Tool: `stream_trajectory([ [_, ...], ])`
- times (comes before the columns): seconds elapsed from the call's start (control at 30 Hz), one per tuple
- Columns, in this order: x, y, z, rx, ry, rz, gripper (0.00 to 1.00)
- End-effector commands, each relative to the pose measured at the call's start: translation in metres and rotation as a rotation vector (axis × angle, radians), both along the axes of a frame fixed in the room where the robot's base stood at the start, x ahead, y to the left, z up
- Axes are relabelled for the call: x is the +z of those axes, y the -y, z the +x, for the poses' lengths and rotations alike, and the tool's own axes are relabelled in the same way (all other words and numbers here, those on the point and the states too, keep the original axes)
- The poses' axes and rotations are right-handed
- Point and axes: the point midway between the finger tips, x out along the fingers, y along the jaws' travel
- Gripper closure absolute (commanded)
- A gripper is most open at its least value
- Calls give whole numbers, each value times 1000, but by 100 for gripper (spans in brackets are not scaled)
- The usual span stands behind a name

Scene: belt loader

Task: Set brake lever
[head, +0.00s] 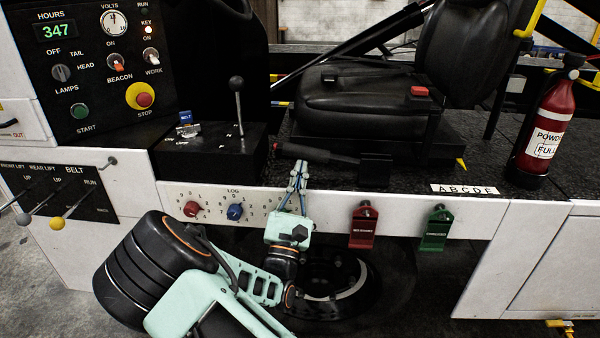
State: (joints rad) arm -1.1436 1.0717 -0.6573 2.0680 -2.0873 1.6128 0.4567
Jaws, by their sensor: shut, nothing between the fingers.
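The brake lever (320,157) is a black handle lying nearly flat beside the seat, its grip toward the left and its other end at a dark block on the right. My gripper (299,165) points up in front of the white side panel, its fingers shut and empty. The fingertips overlap the lever's grip from below in the head view. I cannot tell whether they touch it. The fingertips hide a small part of the lever.
A black shifter box with a knobbed stick (237,95) stands left of the lever. The black seat (360,95) is behind it. A red tag (362,226) and a green tag (437,229) hang on the panel. A fire extinguisher (546,125) stands at the right.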

Motion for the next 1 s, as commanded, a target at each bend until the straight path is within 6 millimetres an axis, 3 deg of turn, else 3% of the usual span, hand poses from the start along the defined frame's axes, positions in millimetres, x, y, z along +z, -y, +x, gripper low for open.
stream_trajectory([
  [0.57, 29, 1, 0, -2, 10, 119, 100],
  [1.0, 94, 15, 0, -3, 23, 461, 100],
])
